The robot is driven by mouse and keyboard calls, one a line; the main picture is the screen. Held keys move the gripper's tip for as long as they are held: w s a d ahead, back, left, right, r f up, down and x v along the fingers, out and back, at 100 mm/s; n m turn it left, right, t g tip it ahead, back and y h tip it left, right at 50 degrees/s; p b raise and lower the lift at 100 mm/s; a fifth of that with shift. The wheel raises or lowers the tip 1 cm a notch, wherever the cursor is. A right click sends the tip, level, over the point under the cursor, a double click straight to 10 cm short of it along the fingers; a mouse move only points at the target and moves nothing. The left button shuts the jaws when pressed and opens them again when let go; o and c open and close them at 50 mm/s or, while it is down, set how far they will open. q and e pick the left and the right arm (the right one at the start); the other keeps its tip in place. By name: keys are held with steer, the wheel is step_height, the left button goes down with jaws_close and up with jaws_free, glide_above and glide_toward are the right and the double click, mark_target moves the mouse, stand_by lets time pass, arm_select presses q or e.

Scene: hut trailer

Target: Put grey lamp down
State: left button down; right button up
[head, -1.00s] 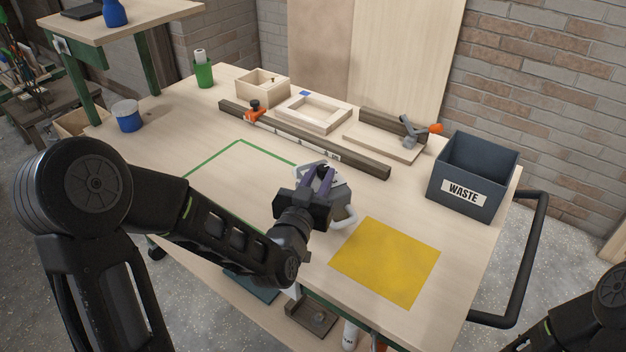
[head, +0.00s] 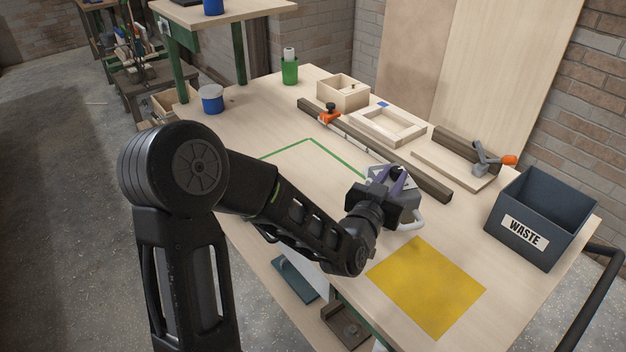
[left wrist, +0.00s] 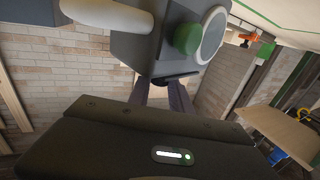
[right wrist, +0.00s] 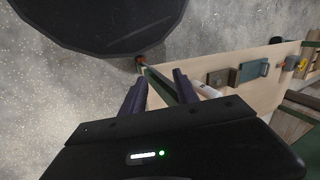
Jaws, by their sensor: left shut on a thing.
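The grey lamp (head: 408,207) is a boxy grey body with a pale handle, in the middle of the workbench in the head view, just behind a yellow square (head: 428,285). My left gripper (head: 391,178) is shut on the lamp, its purple fingers at the lamp's upper side. The left wrist view shows the lamp (left wrist: 150,45) close up, with a green knob and a round light face. I cannot tell whether its base touches the bench. My right gripper (right wrist: 158,85) is open and empty in the right wrist view, beside the bench.
A dark waste bin (head: 540,218) stands at the bench's right end. A long dark beam (head: 375,150), a wooden frame (head: 388,124) and a wooden box (head: 343,92) lie along the back. A green outline (head: 310,141) marks clear bench top left of the lamp.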

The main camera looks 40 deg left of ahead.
arm_select(q)
steer(key=w+a+r+n+y+b, duration=0.1)
steer(key=a+r+y, duration=0.1)
steer(key=a, duration=0.6)
steer(key=w+a+r+n+g+y+b, duration=0.1)
steer(key=a+r+n+y+b, duration=0.1)
steer(key=a, duration=0.6)
steer(key=w+a+r+n+g+y+b, duration=0.1)
steer(key=w+a+r+y+b, duration=0.1)
steer(key=a, duration=0.6)
steer(key=shift+a+r+n+y, duration=0.35)
steer(key=shift+r+n+y, duration=0.05)
steer(key=shift+r, duration=0.05)
step_height(320, 180, down, 6)
steer(key=shift+f+b, duration=0.15)
steer(key=shift+b, duration=0.15)
steer(key=shift+f, duration=1.85)
